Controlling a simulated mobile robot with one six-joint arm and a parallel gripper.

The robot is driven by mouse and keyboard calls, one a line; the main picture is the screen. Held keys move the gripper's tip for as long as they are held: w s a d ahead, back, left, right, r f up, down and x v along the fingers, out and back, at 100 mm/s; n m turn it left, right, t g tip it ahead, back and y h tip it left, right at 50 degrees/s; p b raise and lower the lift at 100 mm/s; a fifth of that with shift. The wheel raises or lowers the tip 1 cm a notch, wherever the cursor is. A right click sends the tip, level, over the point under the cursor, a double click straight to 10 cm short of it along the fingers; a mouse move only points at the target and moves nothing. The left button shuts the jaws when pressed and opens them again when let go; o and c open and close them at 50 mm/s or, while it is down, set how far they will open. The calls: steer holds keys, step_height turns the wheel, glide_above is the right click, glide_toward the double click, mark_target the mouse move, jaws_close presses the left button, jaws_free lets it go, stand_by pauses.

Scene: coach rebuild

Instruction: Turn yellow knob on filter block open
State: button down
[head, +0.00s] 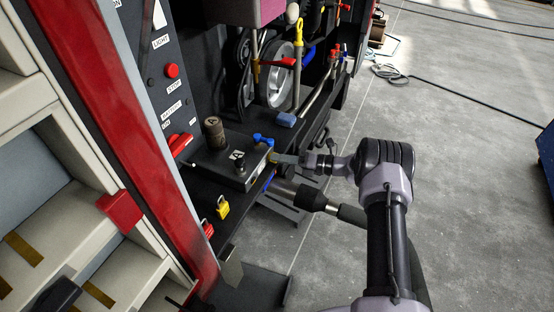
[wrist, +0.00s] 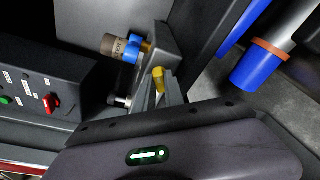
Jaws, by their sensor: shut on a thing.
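The yellow knob (wrist: 158,79) shows in the wrist view between the tips of my gripper (wrist: 163,92), which is shut on it. The fingers hide part of the knob, so its exact turn angle is hard to read. In the wrist view a grey block (wrist: 163,42) stands just behind the knob, with a blue-collared cylinder (wrist: 117,46) beside it. In the head view my gripper (head: 283,158) reaches in from the right to the edge of a dark block (head: 222,166). The knob is small there and mostly covered by the gripper.
A brown cylinder (head: 213,132) stands on the dark block. A yellow padlock-like piece (head: 222,207) and a red one (head: 208,229) are below it. A red switch (head: 180,144) is on the panel to the left. Grey floor lies open at the right.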

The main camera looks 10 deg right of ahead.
steer(key=m+y, duration=0.1)
steer(key=m, duration=0.5)
steer(key=shift+f+m, duration=0.1)
steer(key=shift+m, duration=0.2)
steer(key=c, duration=1.2)
jaws_free()
steer(key=shift+c, duration=0.2)
steer(key=s+v, duration=0.1)
steer(key=v, duration=0.7)
steer(key=shift+s+f, duration=0.15)
steer(key=shift+s, duration=0.3)
